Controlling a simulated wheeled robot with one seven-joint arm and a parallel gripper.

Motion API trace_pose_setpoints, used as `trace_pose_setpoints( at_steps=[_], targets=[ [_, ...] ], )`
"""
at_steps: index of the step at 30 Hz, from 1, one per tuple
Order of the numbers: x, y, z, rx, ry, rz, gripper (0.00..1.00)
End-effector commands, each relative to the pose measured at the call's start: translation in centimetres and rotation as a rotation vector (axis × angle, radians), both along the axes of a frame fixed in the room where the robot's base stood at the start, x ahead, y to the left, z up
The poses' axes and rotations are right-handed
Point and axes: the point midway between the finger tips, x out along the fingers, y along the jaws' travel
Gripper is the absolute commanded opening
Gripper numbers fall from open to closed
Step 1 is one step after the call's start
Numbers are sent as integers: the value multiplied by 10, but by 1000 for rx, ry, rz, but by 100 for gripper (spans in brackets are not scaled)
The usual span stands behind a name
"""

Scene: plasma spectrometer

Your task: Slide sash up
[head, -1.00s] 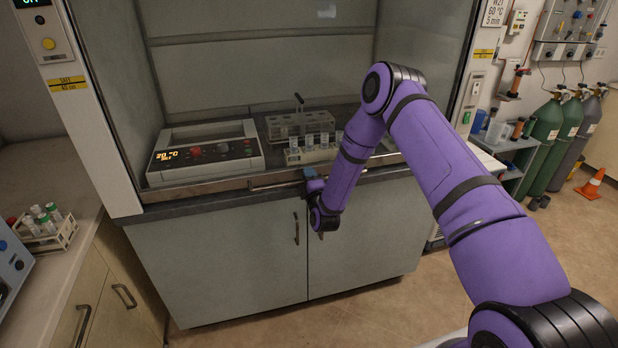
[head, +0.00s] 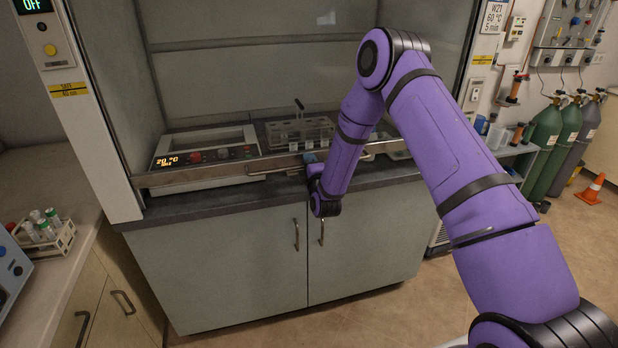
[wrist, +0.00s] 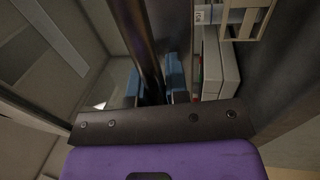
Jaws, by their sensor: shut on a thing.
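The fume hood sash is low, its metal bottom rail (head: 200,178) a little above the worktop edge in the head view. A thin bar handle (head: 270,171) runs along the front of that rail. My gripper (head: 310,158) is at the rail's middle, shut on the handle; the arm partly hides the contact. In the wrist view, the blue fingers of my gripper (wrist: 152,85) stand on both sides of a long dark bar.
Behind the sash are a hotplate-like unit with a 20 °C display (head: 180,159) and a clear rack (head: 300,130). A tube rack (head: 45,235) stands on the left bench. Gas cylinders (head: 565,140) and an orange cone (head: 590,190) are at right.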

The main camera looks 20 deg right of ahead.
Motion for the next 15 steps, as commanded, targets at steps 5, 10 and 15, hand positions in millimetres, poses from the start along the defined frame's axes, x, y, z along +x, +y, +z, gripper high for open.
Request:
trace_pose_setpoints(
  at_steps=[5,10,15],
  targets=[
    [0,2,59,-1,-9,2,0],
    [0,2,110,0,-10,2,0],
    [0,2,166,1,-11,2,0]
  ],
)
